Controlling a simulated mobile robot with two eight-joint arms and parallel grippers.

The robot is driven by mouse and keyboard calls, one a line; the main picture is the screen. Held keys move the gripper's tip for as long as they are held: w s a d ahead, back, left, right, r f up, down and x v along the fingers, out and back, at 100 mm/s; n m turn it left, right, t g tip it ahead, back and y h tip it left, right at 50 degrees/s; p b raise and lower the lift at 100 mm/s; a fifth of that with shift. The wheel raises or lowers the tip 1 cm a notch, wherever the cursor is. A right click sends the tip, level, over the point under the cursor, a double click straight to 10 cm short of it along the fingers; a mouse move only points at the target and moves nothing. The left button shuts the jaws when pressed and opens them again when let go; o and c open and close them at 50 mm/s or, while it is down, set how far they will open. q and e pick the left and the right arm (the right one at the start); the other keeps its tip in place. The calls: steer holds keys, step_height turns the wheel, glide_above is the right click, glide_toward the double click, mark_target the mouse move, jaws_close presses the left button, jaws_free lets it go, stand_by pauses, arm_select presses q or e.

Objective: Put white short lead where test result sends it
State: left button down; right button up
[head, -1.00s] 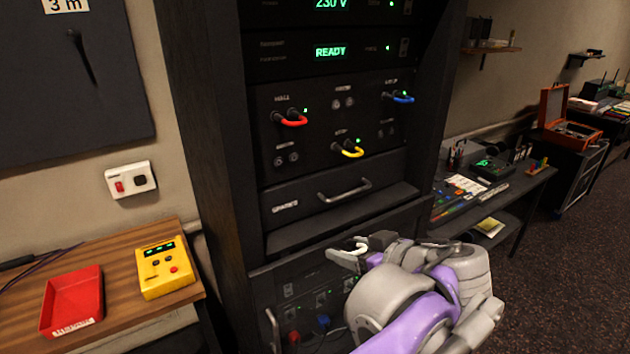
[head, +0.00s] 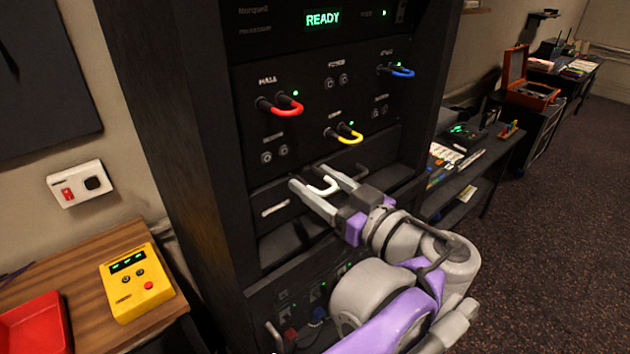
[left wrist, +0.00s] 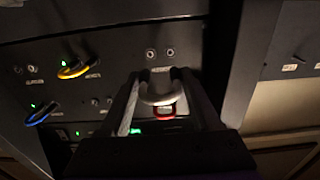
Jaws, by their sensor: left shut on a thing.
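My left gripper (head: 310,178) is shut on the white short lead (head: 325,188), a small U-shaped cable between its fingertips. In the left wrist view the lead (left wrist: 158,97) curves between the two fingers. The gripper is in front of the rack's drawer, below the patch panel (head: 310,125). The yellow tester (head: 138,285) lies on the wooden table with green marks on its display, too small to read surely. The red tray (head: 35,325) is beside it, cut off by the frame. My right gripper is not in view.
Red (head: 288,107), yellow (head: 350,136) and blue (head: 402,72) leads are plugged into the panel, each near a green light. Other socket pairs, such as the upper middle one (head: 336,81), are empty. The display above reads READY. A cluttered desk stands right of the rack.

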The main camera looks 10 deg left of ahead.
mark_target(276, 155)
arm_select(q)
steer(key=shift+b+x, duration=0.6)
steer(key=shift+x, duration=2.05)
steer(key=shift+p+x, duration=0.3)
steer(key=shift+x, duration=0.6)
steer(key=shift+p, duration=0.85)
stand_by(0.4)
steer(key=shift+w+a, duration=0.35)
steer(key=shift+a, duration=0.1)
jaws_free()
